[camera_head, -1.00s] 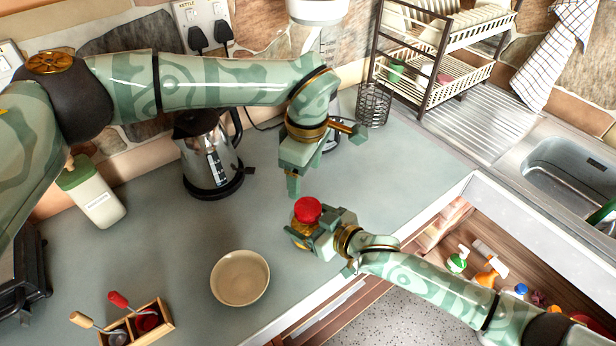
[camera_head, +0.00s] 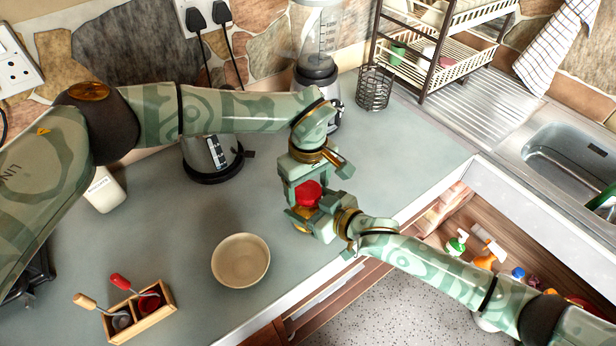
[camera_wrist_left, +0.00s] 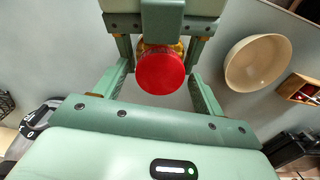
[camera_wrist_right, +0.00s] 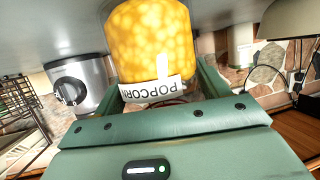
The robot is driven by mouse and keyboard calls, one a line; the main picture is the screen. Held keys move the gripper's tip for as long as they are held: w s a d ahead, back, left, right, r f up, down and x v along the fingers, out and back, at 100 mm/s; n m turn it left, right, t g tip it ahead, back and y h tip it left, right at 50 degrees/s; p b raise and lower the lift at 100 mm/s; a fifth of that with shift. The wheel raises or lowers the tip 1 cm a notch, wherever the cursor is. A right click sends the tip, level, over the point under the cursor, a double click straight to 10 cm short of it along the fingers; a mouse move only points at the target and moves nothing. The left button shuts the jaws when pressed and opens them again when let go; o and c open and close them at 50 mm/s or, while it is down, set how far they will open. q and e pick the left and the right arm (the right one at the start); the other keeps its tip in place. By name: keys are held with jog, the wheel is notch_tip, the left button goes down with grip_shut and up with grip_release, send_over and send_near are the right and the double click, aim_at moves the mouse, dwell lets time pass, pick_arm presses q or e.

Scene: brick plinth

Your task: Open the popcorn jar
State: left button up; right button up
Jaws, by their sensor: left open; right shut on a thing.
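The popcorn jar (camera_wrist_right: 152,42) is filled with yellow kernels and has a label reading POPCORN in the right wrist view. Its red lid (camera_head: 308,193) is on top in the head view. My right gripper (camera_head: 318,226) is shut on the jar's body, which is mostly hidden by the fingers in the head view. My left gripper (camera_head: 306,190) is open, its fingers on either side of the red lid. In the left wrist view the lid (camera_wrist_left: 160,71) sits between the open fingers, with gaps on both sides.
A cream bowl (camera_head: 241,260) stands on the counter left of the jar. A wooden box (camera_head: 152,318) with red-handled and wooden-handled tools is at front left. A kettle (camera_head: 207,160), blender (camera_head: 318,75) and wire holder (camera_head: 374,88) stand behind. An open drawer (camera_head: 420,235) is below right.

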pick_arm(q)
jog(key=c, duration=1)
jog(key=n, duration=0.7)
jog(key=shift+n, duration=0.3)
jog(key=n, duration=0.6)
jog(key=shift+r, duration=0.1)
jog(key=o, duration=1.1)
